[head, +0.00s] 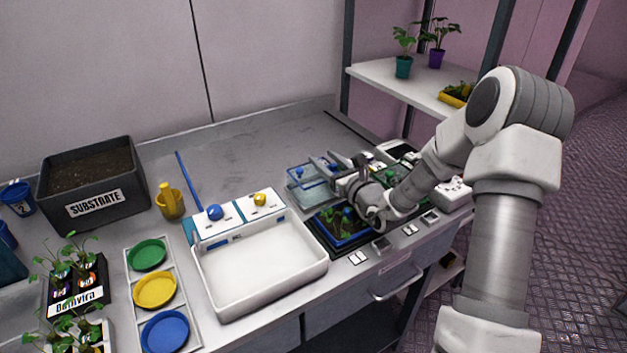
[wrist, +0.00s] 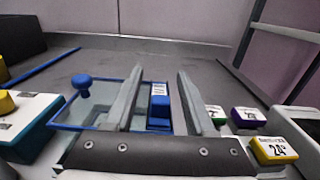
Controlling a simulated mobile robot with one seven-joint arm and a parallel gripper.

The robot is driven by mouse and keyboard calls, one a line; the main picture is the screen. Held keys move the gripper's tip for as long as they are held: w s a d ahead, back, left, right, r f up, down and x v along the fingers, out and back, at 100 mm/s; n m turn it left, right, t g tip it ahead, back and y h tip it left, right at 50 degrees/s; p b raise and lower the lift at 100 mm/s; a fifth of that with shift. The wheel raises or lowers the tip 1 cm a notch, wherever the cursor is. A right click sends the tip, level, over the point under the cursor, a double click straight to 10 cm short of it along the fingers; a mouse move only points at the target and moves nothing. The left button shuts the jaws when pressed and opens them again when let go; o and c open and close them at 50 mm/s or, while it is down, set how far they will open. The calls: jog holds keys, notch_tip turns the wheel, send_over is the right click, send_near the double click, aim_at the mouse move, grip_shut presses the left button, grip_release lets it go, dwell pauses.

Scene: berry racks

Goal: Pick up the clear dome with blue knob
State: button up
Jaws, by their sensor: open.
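The clear dome (head: 312,192) is a low see-through box with blue edging, on the bench right of the white tray. Its round blue knob (head: 301,171) shows on top. In the wrist view the dome (wrist: 103,100) lies left of centre, with its blue knob (wrist: 83,82) left of my left finger. My gripper (head: 333,161) reaches in from the right, close beside the dome. In the wrist view my gripper (wrist: 157,88) is open, its fingers apart. A small blue block with a white label (wrist: 160,104) shows between the fingers. The left finger hides part of the dome's right side.
A white tray (head: 260,273) stands left of the dome. A blue-rimmed plant tray (head: 338,240) sits in front of my gripper. Small labelled blocks, one yellow (wrist: 273,152), lie to the right. Bare bench (head: 245,150) lies behind.

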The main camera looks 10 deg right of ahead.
jog(key=shift+c, duration=0.2)
grip_shut()
jog(key=shift+r, duration=0.15)
